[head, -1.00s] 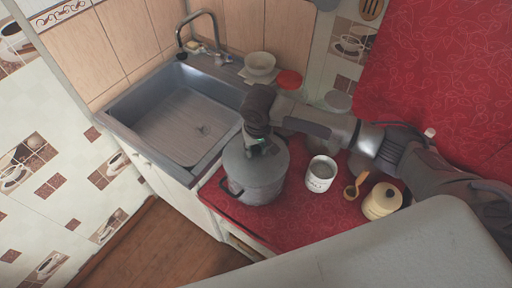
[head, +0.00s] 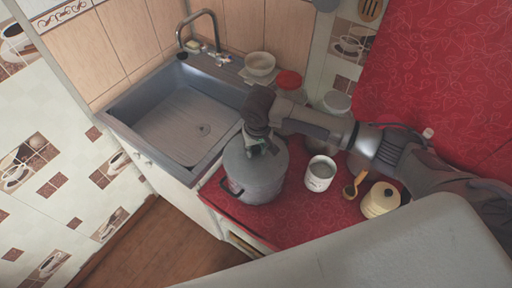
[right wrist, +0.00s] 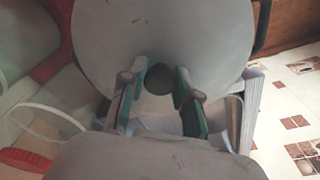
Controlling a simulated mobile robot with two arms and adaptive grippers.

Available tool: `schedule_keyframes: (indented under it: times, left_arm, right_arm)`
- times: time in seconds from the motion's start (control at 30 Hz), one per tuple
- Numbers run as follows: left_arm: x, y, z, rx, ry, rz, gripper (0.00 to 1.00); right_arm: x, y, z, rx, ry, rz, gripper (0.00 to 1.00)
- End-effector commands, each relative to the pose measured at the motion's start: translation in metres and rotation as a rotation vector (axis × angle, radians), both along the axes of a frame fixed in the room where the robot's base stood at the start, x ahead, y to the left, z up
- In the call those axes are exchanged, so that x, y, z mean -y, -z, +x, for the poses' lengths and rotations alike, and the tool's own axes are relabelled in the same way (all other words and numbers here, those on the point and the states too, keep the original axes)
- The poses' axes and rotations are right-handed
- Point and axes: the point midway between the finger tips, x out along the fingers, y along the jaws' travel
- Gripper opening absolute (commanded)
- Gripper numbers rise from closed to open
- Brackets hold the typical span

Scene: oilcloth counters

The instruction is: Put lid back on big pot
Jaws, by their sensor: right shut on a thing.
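The big grey pot (head: 260,188) stands on the red counter to the right of the sink. Its round grey lid (head: 236,160) is over the pot's mouth; I cannot tell whether it sits flush on the rim. My right gripper (head: 262,150) is above the lid, pointing down. In the right wrist view my right gripper (right wrist: 160,92) has its green-padded fingers on either side of the dark lid knob (right wrist: 158,82), shut on it, with the grey lid (right wrist: 170,30) filling the top. The fingers hide part of the lid. My left gripper is out of view.
A white mug (head: 320,174), a wooden spoon (head: 355,186) and a cream lidded pot (head: 381,199) stand right of the big pot. A red-lidded jar (head: 289,80) and a grey-lidded jar (head: 337,102) are behind my arm. The sink (head: 180,115) is empty.

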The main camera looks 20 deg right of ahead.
Motion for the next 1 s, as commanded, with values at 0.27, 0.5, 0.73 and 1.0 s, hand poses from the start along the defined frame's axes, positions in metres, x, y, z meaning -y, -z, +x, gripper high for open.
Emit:
schedule_keyframes:
  times: [0.27, 0.5, 0.73, 1.0]
  left_arm:
    - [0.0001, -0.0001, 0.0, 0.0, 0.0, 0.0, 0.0]
    - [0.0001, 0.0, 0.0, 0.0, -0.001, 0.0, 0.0]
    - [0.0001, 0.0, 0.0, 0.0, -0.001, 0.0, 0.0]
    - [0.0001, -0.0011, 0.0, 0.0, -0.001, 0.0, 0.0]
  right_arm:
    - [-0.0002, -0.0006, 0.0003, 0.001, 0.0, 0.001, 0.58]
    - [-0.0001, -0.0003, 0.0002, 0.001, 0.0, 0.0, 0.6]
    - [0.0001, 0.0001, -0.0001, 0.0, 0.0, 0.0, 0.86]
    - [0.0001, -0.001, 0.0, 0.0, 0.0, 0.0, 0.86]
